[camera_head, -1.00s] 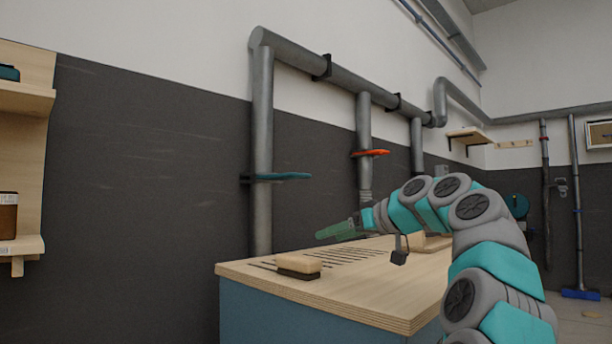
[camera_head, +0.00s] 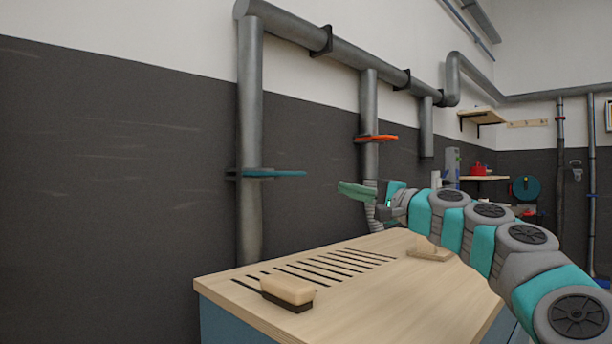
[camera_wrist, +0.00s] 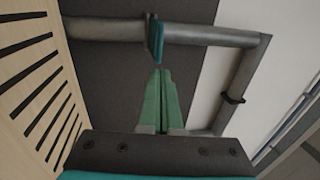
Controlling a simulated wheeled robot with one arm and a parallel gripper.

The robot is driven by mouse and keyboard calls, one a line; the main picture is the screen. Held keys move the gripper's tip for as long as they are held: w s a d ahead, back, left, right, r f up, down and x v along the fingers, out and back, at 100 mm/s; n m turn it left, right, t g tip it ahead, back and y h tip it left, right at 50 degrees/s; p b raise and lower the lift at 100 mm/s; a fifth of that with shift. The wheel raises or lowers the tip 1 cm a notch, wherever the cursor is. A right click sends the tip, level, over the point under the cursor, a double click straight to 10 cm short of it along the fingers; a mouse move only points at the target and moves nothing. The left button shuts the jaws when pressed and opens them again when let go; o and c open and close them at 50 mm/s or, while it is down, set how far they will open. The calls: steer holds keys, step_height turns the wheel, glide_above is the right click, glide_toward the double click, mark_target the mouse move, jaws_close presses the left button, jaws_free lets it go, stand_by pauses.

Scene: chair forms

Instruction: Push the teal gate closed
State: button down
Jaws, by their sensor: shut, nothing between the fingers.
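The teal gate (camera_head: 272,173) is a thin flat plate sticking out to the right from the leftmost vertical grey pipe (camera_head: 249,120). A dark holder shows at the pipe's left side. My gripper (camera_head: 350,190), with green fingers, is shut and empty. In the head view it is right of the gate's outer end and slightly lower, with a clear gap in the picture. In the wrist view the teal gate (camera_wrist: 155,40) shows edge-on just beyond the fingertips of my gripper (camera_wrist: 163,75), apart from them. I cannot tell the exact distance.
An orange gate (camera_head: 376,138) is on the middle pipe, behind my gripper. A slotted wooden bench (camera_head: 400,290) lies below, bearing a brush (camera_head: 287,291) and another wooden item (camera_head: 430,250). The air between gripper and teal gate looks clear.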

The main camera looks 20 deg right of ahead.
mark_target(296, 174)
steer(key=p+x, duration=0.2)
steer(key=x, duration=1.2)
stand_by(0.4)
